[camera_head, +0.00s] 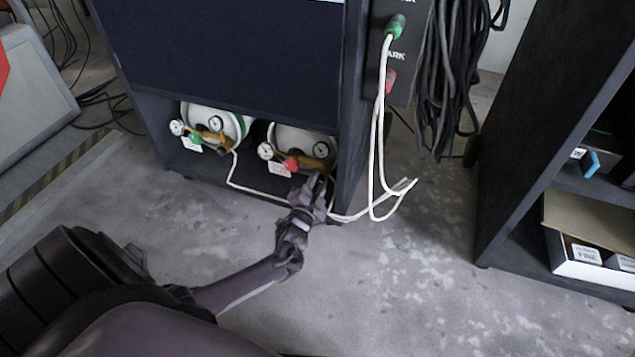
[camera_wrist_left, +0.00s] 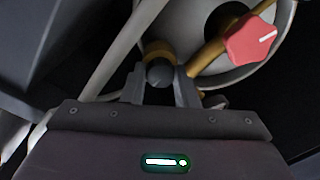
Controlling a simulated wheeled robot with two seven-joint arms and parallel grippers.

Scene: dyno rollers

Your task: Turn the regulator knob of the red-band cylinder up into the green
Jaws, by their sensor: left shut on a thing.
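The right cylinder (camera_head: 302,135) lies on its side in the low bay of the dark cabinet, with a brass regulator, two round gauges (camera_head: 265,151) and a red star knob (camera_head: 291,165). The red knob (camera_wrist_left: 252,40) also shows in the left wrist view, clear of my fingers. My left gripper (camera_head: 318,182) reaches the regulator's right part. In the left wrist view its fingers (camera_wrist_left: 161,88) are shut on the dark round regulator knob (camera_wrist_left: 160,73) at the end of a brass fitting. The gauge needles are too small to read. My right gripper is out of view.
A left cylinder (camera_head: 214,118) with a green knob (camera_head: 196,139) lies beside it. White hoses (camera_head: 377,150) run from the cabinet's side panel and across the front of the bay near my gripper. A dark shelf (camera_head: 545,120) stands at right. The floor between is clear.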

